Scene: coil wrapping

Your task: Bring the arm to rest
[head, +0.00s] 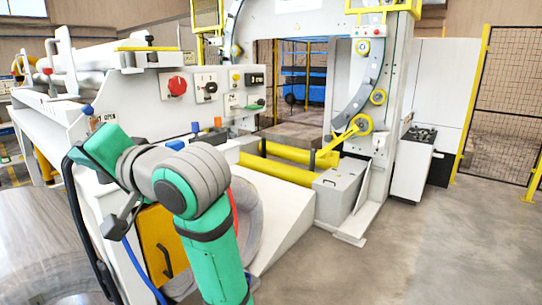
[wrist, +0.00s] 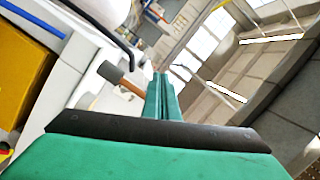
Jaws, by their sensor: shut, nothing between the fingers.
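My gripper (wrist: 163,76) shows in the wrist view with its two green fingers together and nothing between them. In the head view my green and grey arm is folded in the lower left, in front of the white machine (head: 281,216). My fingertips cannot be made out in the head view. In the wrist view a tool with a dark head and a brown handle (wrist: 128,87) shows just left of the fingers; I cannot tell whether it is apart from them.
The machine's control panel has a red button (head: 177,86). Yellow rollers (head: 278,169) lie before the large ring frame (head: 376,140). A yellow panel (head: 160,243) is close behind my arm. The floor (head: 440,245) at right is open, up to a mesh fence (head: 506,105).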

